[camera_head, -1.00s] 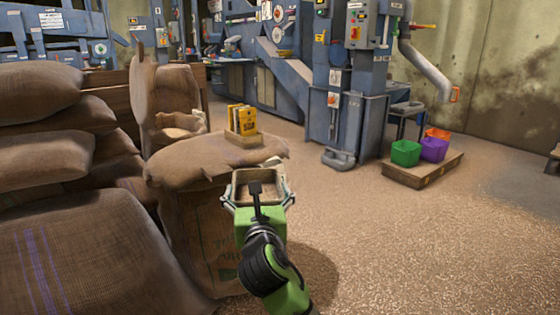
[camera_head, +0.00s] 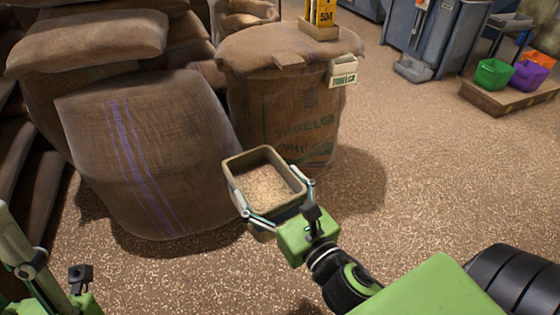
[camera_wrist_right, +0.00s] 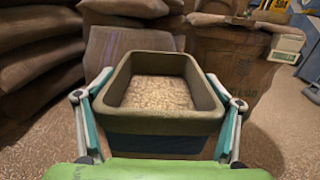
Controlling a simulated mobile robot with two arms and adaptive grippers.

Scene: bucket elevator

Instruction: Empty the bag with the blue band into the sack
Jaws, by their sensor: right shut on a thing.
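My right gripper (camera_head: 278,195) is shut on an open-topped, olive-rimmed container (camera_head: 236,160) holding pale grain. In the wrist view, the same container (camera_wrist_right: 160,128) shows a dark blue band (camera_wrist_right: 155,144) below its rim, between the two fingers. It is held nearly level above the floor. A purple-striped sack (camera_head: 150,150) leans just behind and left of it. A printed burlap sack (camera_head: 290,120) stands behind it, its top covered. An open-mouthed sack (camera_head: 245,15) is farther back. My left gripper (camera_head: 75,300) is partly in view at lower left; its fingertips are unclear.
More full sacks (camera_head: 90,45) are piled at left. Yellow packets (camera_head: 321,14) stand on the printed sack, and a small labelled box (camera_head: 343,72) is at its edge. Green (camera_head: 492,74) and purple (camera_head: 528,75) bins sit on a pallet at right. Grain-strewn floor right of centre is clear.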

